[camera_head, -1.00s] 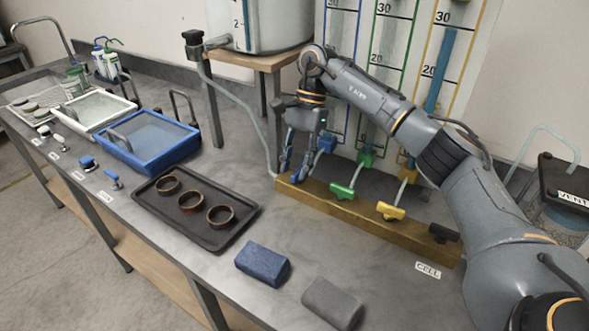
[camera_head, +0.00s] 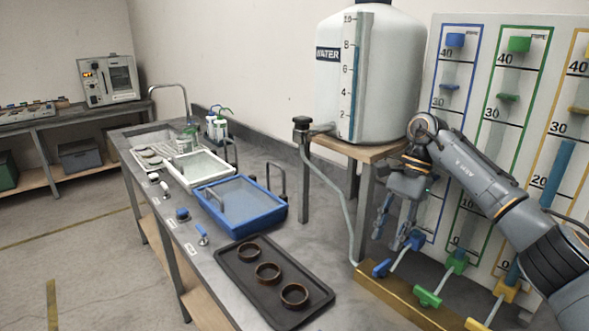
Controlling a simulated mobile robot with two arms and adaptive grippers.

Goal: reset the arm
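The blue lever handle (camera_head: 381,268) lies just below the fingertips; a small gap shows. The green lever handle (camera_head: 428,298) and the yellow one (camera_head: 474,325), cut by the bottom edge, are farther right. My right arm (camera_head: 480,185) comes in from the right, in front of the gauge board (camera_head: 468,110). My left gripper is not in view.
A water tank (camera_head: 385,75) on a wooden stand is behind the gripper, with a hose down to the bar. A black tray (camera_head: 235,272) with three brown rings, a blue basin (camera_head: 270,222) and a white basin (camera_head: 175,178) stand left. An oven (camera_head: 108,80) is far back.

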